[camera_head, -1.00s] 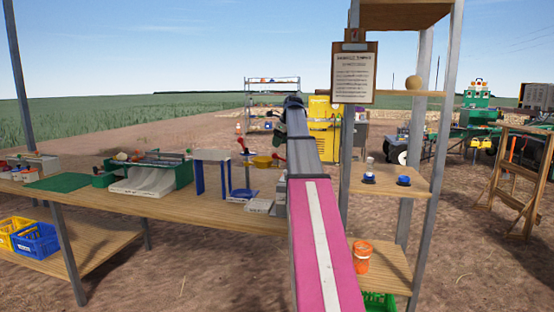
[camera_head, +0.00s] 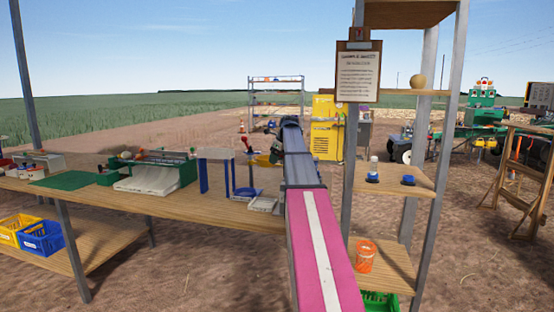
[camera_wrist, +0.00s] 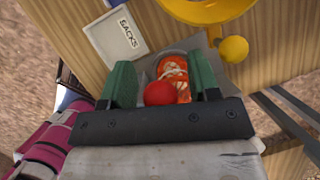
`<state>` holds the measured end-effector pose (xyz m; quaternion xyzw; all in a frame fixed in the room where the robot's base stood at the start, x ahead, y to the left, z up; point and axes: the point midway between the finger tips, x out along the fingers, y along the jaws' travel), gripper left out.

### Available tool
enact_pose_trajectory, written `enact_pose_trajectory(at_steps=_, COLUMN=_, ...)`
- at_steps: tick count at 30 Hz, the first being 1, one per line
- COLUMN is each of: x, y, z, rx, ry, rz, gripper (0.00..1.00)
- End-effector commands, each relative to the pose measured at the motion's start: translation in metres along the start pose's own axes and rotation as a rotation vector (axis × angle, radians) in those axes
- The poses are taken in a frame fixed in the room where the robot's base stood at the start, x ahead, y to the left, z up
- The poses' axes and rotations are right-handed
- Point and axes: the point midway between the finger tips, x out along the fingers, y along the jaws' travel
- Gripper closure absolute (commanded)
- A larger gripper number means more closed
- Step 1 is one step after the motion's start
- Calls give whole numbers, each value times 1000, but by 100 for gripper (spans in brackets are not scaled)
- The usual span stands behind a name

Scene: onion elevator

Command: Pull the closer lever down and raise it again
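In the wrist view a red ball knob (camera_wrist: 159,93) sits between the two green fingers of my gripper (camera_wrist: 163,85). The fingers are spread wider than the knob, and there is a gap on its right, so my gripper looks open. The lever's shaft is hidden below the knob. An orange mesh sack (camera_wrist: 175,74) is just beyond the knob. In the head view my gripper is small and dark at the far end of my arm, beside the yellow funnel (camera_head: 261,160). Another red knob (camera_head: 245,142) stands to its left.
The yellow funnel shows at the top of the wrist view (camera_wrist: 215,8), with a yellow ball (camera_wrist: 233,49) near it. A white SACKS tray (camera_wrist: 122,36) lies on the wooden table (camera_head: 150,203). A post with a clipboard (camera_head: 358,75) and shelves stands right of my arm.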

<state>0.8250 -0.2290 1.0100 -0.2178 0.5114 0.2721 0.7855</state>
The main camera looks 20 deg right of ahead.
Motion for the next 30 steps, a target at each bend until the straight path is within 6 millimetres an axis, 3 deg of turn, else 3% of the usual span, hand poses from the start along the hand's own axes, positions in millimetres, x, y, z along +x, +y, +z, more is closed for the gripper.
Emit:
enact_pose_trajectory(at_steps=1, x=0, y=0, z=0, rx=0, ry=0, rz=0, gripper=60)
enact_pose_trajectory(at_steps=5, x=0, y=0, z=0, rx=0, ry=0, rz=0, gripper=100)
enact_pose_trajectory(at_steps=11, x=6, y=1, z=0, rx=-5, ry=27, rz=-5, gripper=100)
enact_pose_trajectory(at_steps=22, x=54, y=6, z=-14, rx=-48, ry=295, rz=-65, gripper=100)
enact_pose_trajectory(at_steps=30, x=63, y=6, z=-20, rx=-58, ry=363, rz=-83, gripper=100)
